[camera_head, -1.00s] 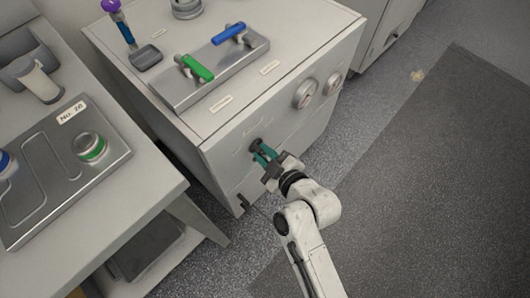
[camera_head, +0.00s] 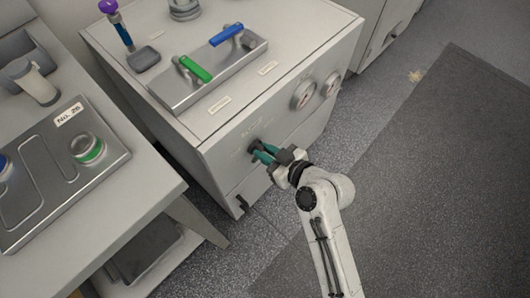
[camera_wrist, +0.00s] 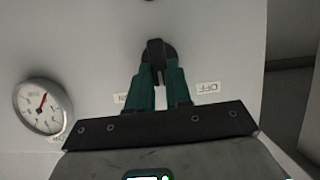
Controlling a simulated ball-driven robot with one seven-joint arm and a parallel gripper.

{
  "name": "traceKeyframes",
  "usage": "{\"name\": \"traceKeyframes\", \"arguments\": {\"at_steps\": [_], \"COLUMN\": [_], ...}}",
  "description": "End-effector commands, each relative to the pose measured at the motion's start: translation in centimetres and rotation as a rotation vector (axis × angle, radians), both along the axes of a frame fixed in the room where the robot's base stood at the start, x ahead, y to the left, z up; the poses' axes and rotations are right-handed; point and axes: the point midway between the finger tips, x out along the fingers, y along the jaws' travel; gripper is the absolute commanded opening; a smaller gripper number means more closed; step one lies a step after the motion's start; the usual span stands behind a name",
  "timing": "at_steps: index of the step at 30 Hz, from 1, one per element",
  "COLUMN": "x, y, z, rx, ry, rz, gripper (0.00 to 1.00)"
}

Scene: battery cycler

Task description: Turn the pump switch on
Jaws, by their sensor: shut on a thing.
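The pump switch (camera_wrist: 155,52) is a dark rotary knob on the front panel of the white cabinet (camera_head: 225,165). In the wrist view a label reading OFF (camera_wrist: 207,88) sits to one side of it. A second label (camera_wrist: 121,98), partly hidden by a finger, sits on the other side. My gripper (camera_wrist: 158,72) has teal fingers, shut on the knob's grip from both sides. In the head view my gripper (camera_head: 262,154) reaches the knob from the lower right, and the fingers partly cover it.
Two round gauges (camera_head: 304,94) (camera_head: 332,84) are on the same panel, right of the switch. Green (camera_head: 195,68) and blue (camera_head: 227,35) valve handles stand on the cabinet top. A bench (camera_head: 150,185) is at left. The floor at right is open.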

Motion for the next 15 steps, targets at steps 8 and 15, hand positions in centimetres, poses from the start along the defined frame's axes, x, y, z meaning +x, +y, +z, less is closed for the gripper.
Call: {"name": "traceKeyframes", "arguments": {"at_steps": [8,15], "x": [0.50,0.69], "y": [-0.37,-0.51], "z": [-0.02,-0.14], "rx": [0.156,0.259], "ry": [0.197,0.330], "rz": [-0.002,-0.001], "gripper": [0.00,0.00]}}
